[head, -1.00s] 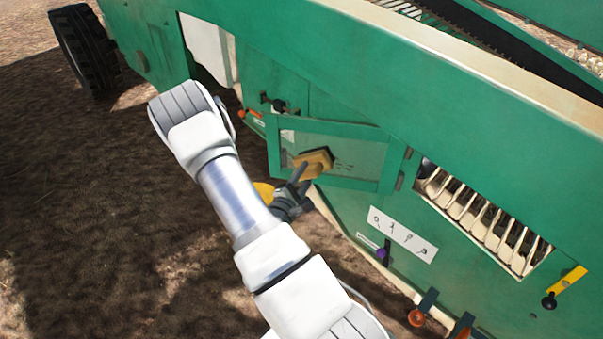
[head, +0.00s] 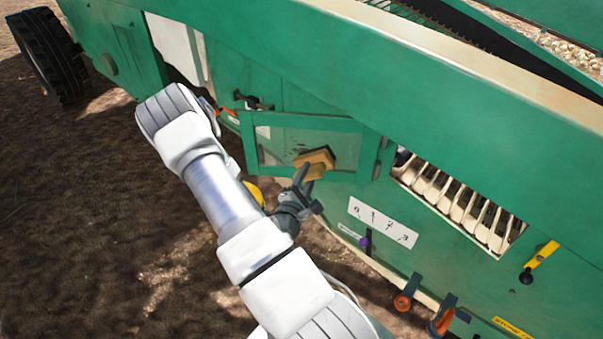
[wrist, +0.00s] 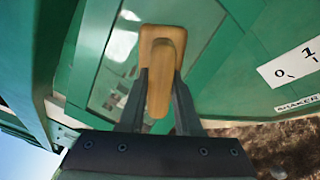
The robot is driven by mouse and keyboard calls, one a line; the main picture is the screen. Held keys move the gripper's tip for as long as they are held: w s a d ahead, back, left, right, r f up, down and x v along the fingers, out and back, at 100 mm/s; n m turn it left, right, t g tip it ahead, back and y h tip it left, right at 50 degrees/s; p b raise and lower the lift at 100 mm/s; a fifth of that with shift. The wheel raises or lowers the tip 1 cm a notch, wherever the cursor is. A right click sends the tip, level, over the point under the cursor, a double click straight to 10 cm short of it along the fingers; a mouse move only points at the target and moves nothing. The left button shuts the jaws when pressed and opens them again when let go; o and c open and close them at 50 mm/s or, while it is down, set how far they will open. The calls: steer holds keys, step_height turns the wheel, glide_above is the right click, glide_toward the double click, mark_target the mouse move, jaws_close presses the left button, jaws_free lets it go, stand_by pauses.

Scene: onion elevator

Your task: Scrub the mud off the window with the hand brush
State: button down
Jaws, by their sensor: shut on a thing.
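My gripper (head: 303,176) is shut on the handle of the tan hand brush (head: 320,157), also seen in the wrist view (wrist: 162,45). The brush is at the right part of the window (head: 277,147), a greyish pane in a green frame. It appears to be against the glass, but its bristle side is hidden. In the wrist view the window (wrist: 117,75) shows small dark mud specks (wrist: 115,100) left of the brush. Any mud under the brush is hidden.
The green machine wall surrounds the window. Right of it are a slatted opening (head: 458,199) and a white label plate (head: 383,222). Orange knobs (head: 402,303) stick out at the lower right. A black tyre (head: 46,55) stands at the far left on bare soil.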

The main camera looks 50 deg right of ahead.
mark_target(322, 178)
steer(key=shift+s+d+r, duration=0.1)
steer(key=shift+s+d, duration=0.35)
steer(key=shift+s, duration=0.45)
steer(key=shift+s+d, duration=0.45)
steer(key=shift+s, duration=0.4)
steer(key=shift+p, duration=0.3)
steer(key=shift+w+a, duration=0.5)
steer(key=shift+w, duration=0.4)
steer(key=shift+w+a, duration=0.45)
steer(key=shift+w, duration=0.45)
steer(key=shift+w+a+p, duration=0.2)
steer(key=shift+w+a, duration=0.15)
steer(key=shift+w, duration=0.55)
steer(key=shift+w+a+p, duration=0.15)
steer(key=shift+w+a, duration=0.2)
steer(key=shift+w, duration=0.5)
steer(key=shift+w+a, duration=1.55)
steer(key=shift+w, duration=1.9)
steer(key=shift+s+d+r, duration=0.1)
steer(key=shift+s+d, duration=0.15)
steer(key=shift+s, duration=0.4)
steer(key=shift+s+d+r, duration=0.1)
steer(key=shift+s+d, duration=0.1)
steer(key=shift+s, duration=0.4)
steer(key=shift+s+d+r, duration=0.1)
steer(key=shift+s+d, duration=0.15)
steer(key=shift+s, duration=0.4)
